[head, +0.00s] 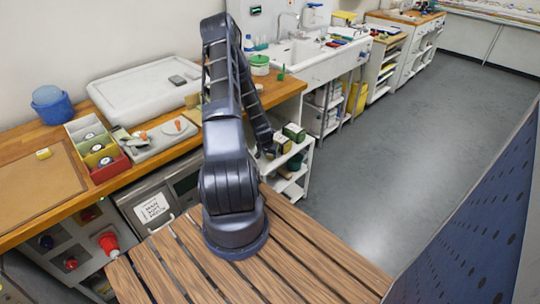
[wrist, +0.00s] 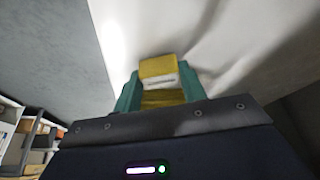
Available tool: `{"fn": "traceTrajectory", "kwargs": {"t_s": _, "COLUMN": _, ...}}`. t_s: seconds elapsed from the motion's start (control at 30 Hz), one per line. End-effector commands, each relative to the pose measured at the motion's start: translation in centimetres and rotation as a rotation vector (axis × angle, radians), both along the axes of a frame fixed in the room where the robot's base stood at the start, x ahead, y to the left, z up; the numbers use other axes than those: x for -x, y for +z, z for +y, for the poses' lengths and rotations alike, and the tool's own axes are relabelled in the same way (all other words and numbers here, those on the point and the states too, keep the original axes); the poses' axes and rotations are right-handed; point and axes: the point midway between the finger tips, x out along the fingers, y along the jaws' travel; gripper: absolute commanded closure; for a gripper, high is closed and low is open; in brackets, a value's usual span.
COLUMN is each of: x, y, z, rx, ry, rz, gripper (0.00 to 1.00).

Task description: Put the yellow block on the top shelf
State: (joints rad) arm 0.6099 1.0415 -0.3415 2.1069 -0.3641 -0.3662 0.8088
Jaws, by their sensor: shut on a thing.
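My gripper (wrist: 160,82) has teal fingers, and they are shut on a yellow block (wrist: 158,66) with a pale band across it. In the head view my gripper (head: 268,150) is at the low white shelf unit (head: 301,148), near the left side of its top shelf. The block is small and partly hidden there, and I cannot tell whether it touches the shelf. A dark green box with a yellowish side (head: 294,132) stands on the top shelf, to the right of my gripper.
Another small yellow piece (head: 43,153) lies on the brown board at far left. The wooden counter holds a white tray (head: 140,96), a blue tub (head: 51,104) and a compartment box (head: 97,148). Grey floor (head: 370,170) is clear right of the shelf. A blue perforated panel (head: 475,230) stands at right.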

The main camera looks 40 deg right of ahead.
Motion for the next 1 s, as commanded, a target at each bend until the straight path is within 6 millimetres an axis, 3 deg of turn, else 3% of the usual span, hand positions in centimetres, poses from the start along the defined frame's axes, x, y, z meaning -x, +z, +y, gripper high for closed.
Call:
{"fn": "traceTrajectory", "kwargs": {"t_s": 0.4, "x": 0.0, "y": -0.5, "z": 0.0, "rx": 0.000, "ry": -0.001, "rz": -0.002, "gripper": 0.81}}
{"fn": "traceTrajectory", "kwargs": {"t_s": 0.43, "x": 0.0, "y": -0.4, "z": 0.0, "rx": 0.000, "ry": -0.001, "rz": -0.002, "gripper": 0.53}}
{"fn": "traceTrajectory", "kwargs": {"t_s": 0.5, "x": 0.0, "y": -0.4, "z": 0.0, "rx": 0.000, "ry": -0.001, "rz": -0.002, "gripper": 0.39}}
{"fn": "traceTrajectory", "kwargs": {"t_s": 0.53, "x": 0.0, "y": -0.4, "z": 0.0, "rx": 0.000, "ry": -0.001, "rz": -0.002, "gripper": 0.37}}
{"fn": "traceTrajectory", "kwargs": {"t_s": 0.83, "x": 0.0, "y": -0.3, "z": 0.0, "rx": 0.000, "ry": -0.001, "rz": -0.002, "gripper": 0.37}}
{"fn": "traceTrajectory", "kwargs": {"t_s": 1.0, "x": 0.1, "y": 0.7, "z": 0.3, "rx": 0.000, "ry": -0.001, "rz": -0.002, "gripper": 0.37}}
